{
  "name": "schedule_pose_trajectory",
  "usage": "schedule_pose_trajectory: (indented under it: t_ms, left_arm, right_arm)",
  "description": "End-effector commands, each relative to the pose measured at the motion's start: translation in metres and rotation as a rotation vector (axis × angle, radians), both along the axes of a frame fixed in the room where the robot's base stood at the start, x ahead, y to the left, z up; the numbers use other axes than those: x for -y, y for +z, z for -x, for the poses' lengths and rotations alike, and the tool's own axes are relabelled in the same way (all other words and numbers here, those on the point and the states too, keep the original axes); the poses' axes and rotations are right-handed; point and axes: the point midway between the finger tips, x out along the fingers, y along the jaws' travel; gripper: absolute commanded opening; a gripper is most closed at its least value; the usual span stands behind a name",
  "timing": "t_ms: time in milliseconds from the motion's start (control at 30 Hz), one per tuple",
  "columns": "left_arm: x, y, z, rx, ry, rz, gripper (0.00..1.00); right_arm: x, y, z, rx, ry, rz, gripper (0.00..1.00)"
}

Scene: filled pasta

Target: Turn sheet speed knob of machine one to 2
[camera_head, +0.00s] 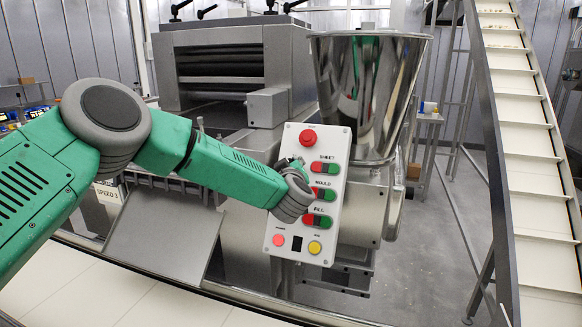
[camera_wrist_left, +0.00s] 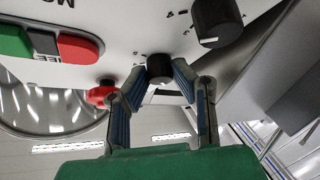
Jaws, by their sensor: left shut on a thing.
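The control panel (camera_head: 293,226) of the machine faces me with a red round button on top and rows labelled SHEET, MOULD and FILL. In the left wrist view a black knob (camera_wrist_left: 160,67) sits between the fingertips of my left gripper (camera_wrist_left: 159,74), which is shut on it. It is the knob nearer the red round button (camera_wrist_left: 100,94), which fits the sheet knob. Its dial marks are too small to read. Another black knob (camera_wrist_left: 217,20) with a white mark is apart from the fingers. In the head view my arm hides the knobs and fingertips. My right gripper is not in view.
A steel hopper (camera_head: 368,95) stands behind the panel's right side. A roller machine (camera_head: 212,70) is behind it to the left. An inclined conveyor (camera_head: 523,130) rises at the right. A pale belt (camera_head: 130,295) crosses the lower left.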

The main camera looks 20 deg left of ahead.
Motion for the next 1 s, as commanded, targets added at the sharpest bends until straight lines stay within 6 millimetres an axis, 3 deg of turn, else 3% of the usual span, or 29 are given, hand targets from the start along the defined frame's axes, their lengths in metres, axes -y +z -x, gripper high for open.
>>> schedule_pose_trajectory:
  t_ms: [33,100,533,1000]
  left_arm:
    - [-0.001,0.002,0.000,0.003,0.002,0.000,0.26]
    - [-0.001,0.002,0.000,0.003,0.002,0.000,0.42]
    - [0.003,0.001,0.008,0.000,-0.002,0.000,0.42]
    - [0.029,0.005,0.093,-0.001,-0.002,-0.002,0.42]
  right_arm:
    - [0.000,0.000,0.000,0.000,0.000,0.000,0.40]
    - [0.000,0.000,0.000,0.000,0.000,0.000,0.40]
    - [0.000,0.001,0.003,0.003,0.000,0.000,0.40]
    - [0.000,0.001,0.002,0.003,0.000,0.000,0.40]
